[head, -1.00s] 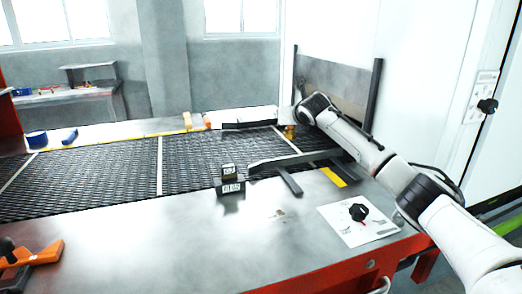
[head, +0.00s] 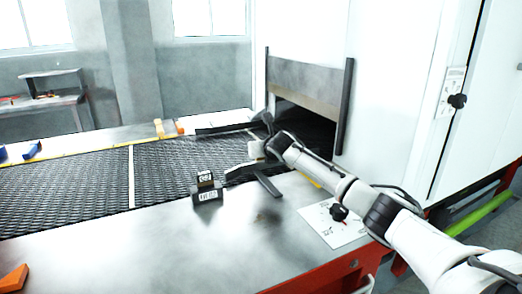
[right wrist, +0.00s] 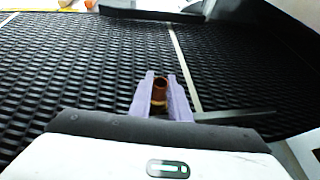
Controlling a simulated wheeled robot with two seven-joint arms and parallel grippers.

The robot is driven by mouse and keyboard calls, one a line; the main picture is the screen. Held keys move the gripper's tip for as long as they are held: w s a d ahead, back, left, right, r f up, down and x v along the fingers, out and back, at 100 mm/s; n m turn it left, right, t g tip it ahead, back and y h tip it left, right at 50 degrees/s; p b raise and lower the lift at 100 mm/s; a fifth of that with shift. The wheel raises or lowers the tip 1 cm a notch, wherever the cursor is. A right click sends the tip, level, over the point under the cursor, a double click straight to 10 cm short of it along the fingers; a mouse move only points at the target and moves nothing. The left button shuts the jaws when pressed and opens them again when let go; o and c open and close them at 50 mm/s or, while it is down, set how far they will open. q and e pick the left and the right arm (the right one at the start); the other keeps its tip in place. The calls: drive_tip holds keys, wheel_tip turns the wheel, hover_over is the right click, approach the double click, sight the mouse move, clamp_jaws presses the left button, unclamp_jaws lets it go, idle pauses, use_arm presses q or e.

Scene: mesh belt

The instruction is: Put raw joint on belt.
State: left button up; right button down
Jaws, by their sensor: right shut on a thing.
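The raw joint (right wrist: 160,86) is a small copper-coloured tube with an open top in the right wrist view. My right gripper (right wrist: 162,97) is shut on it, with a pale violet finger on each side. The black mesh belt (head: 80,182) runs across the head view to the oven mouth. In the head view my right gripper (head: 256,150) is over the belt near its oven end, and the joint is hard to make out. The belt mesh also shows around the fingers in the right wrist view (right wrist: 80,70). I cannot tell whether the joint touches it. My left gripper is not in view.
Dark guide bars (head: 268,185) stand by the belt near my right gripper. A small labelled block (head: 206,187) sits on the metal front ledge (head: 130,240). The dark oven mouth (head: 308,122) is behind my arm. A knob panel (head: 335,222) lies right.

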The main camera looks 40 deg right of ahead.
drive_tip(key=shift+r, duration=0.1)
drive_tip(key=c, duration=1.7)
unclamp_jaws()
drive_tip(key=shift+o, duration=0.2)
drive_tip(key=shift+s+r, duration=0.1)
drive_tip(key=v, duration=1.1)
drive_tip(key=shift+s+a, duration=0.2)
drive_tip(key=shift+s, duration=0.1)
drive_tip(key=shift+r, duration=0.1)
